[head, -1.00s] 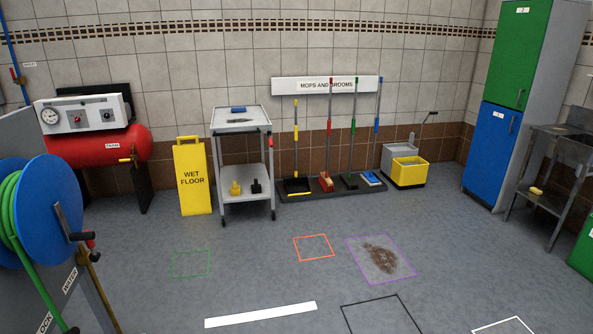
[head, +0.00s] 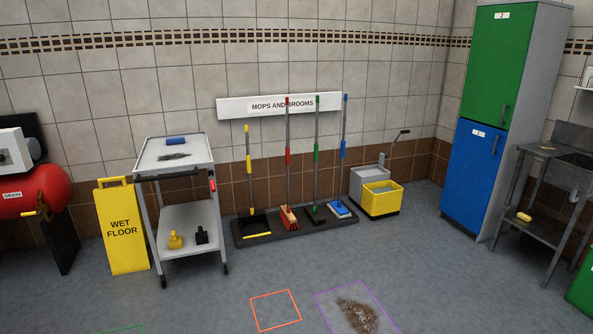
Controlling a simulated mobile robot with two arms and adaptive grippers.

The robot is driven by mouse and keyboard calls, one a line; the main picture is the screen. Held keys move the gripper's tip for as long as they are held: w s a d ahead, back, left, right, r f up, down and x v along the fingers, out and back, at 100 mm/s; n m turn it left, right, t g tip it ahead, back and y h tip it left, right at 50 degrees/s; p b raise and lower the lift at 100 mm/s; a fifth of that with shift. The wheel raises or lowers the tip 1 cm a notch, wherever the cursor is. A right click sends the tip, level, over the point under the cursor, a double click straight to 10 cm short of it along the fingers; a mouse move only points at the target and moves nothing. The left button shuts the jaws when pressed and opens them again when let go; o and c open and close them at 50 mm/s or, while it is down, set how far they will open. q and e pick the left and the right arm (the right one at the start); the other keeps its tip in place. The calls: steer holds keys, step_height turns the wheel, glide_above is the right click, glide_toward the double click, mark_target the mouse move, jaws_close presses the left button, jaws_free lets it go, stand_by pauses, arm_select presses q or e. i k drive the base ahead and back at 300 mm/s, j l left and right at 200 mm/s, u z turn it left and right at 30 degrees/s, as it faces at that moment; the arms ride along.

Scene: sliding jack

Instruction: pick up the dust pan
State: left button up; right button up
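The dust pan (head: 254,224) appears to be the black pan with a yellow front lip at the left end of the dark rack base. Its long grey handle with yellow parts (head: 249,165) stands upright against the wall, below the left part of the "MOPS AND BROOMS" sign. Nothing hides it. Neither of my grippers is in view.
A red broom (head: 289,217), a green-handled tool (head: 318,155) and a blue one (head: 344,150) stand to its right on the rack base (head: 265,239). A grey cart (head: 190,225) and yellow wet floor sign (head: 121,228) stand left. A brown spill (head: 357,315) marks the floor; the floor before the rack is clear.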

mark_target(253, 224)
steer(key=i, duration=4.4)
steer(key=i+u, duration=0.15)
steer(key=i, duration=0.35)
steer(key=i+l+u, duration=0.15)
steer(key=i, duration=0.4)
